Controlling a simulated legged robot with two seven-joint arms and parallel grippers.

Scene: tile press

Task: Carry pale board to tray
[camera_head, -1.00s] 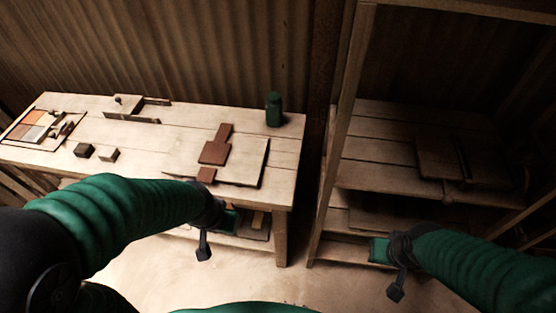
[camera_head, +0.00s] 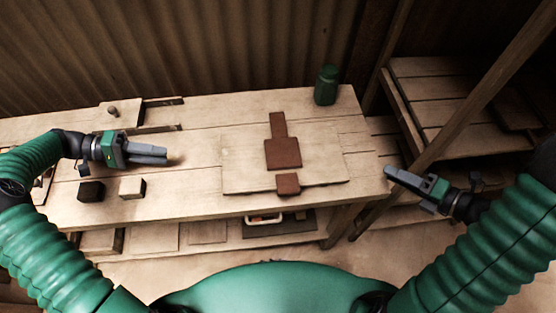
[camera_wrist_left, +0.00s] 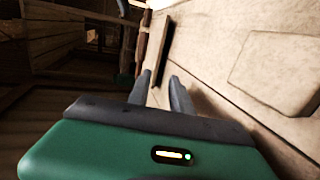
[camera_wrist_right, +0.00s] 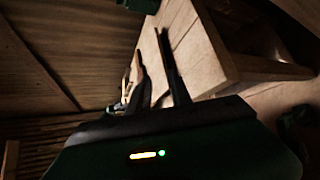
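A wide pale board (camera_head: 240,165) lies flat on the right part of the workbench, with brown pieces (camera_head: 283,153) lying on it. A smaller pale board with a knob (camera_head: 120,115) is at the back left of the bench. My left gripper (camera_head: 166,155) is open and empty over the bench, left of the wide board; its parted fingers show in the left wrist view (camera_wrist_left: 163,78). My right gripper (camera_head: 388,172) is open and empty beside the bench's right end; its fingers show in the right wrist view (camera_wrist_right: 150,48). I cannot clearly identify the tray.
A dark block (camera_head: 91,191) and a pale block (camera_head: 132,187) sit near the bench's front edge. A green bottle (camera_head: 326,85) stands at the back right. A shelf unit (camera_head: 440,90) with wooden posts is to the right. Items lie on the lower shelf (camera_head: 210,235).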

